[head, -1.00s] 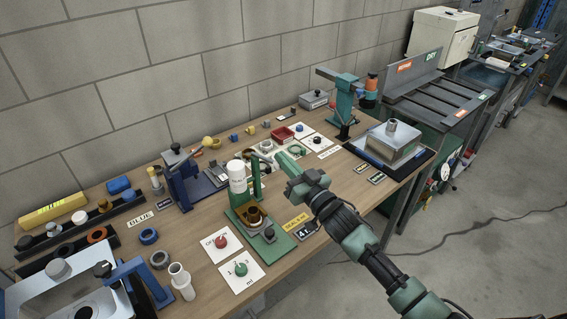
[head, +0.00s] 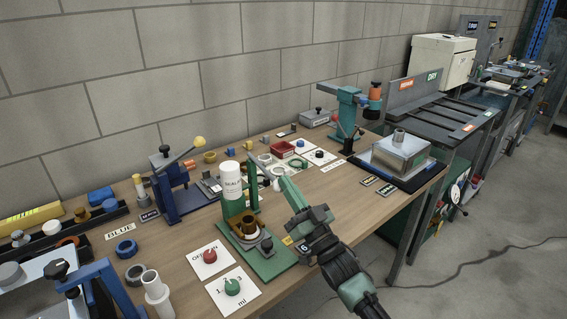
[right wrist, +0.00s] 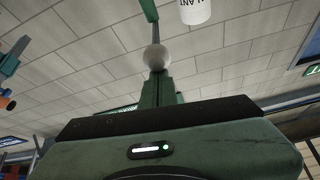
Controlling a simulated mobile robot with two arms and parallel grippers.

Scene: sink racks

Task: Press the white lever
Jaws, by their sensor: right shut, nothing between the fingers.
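The lever's white ball knob (right wrist: 156,57) shows in the right wrist view, on a green arm (right wrist: 150,12) that comes in from above. It sits just past my shut right fingers (right wrist: 158,88), apparently at their tips; I cannot tell if they touch. In the head view the pale knob (head: 277,185) is beside the tip of my right gripper (head: 284,182). The lever belongs to the green sealant dispenser (head: 262,262), which carries a white bottle (head: 231,182) above a brown cup (head: 248,226). My left gripper is not in view.
A blue press with a yellow-knobbed lever (head: 199,141) stands left of the dispenser. Red (head: 209,256) and green (head: 232,287) knobs on white cards lie in front. A metal box (head: 401,152) on a dark mat is at the right. The table's front edge runs beneath my right arm.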

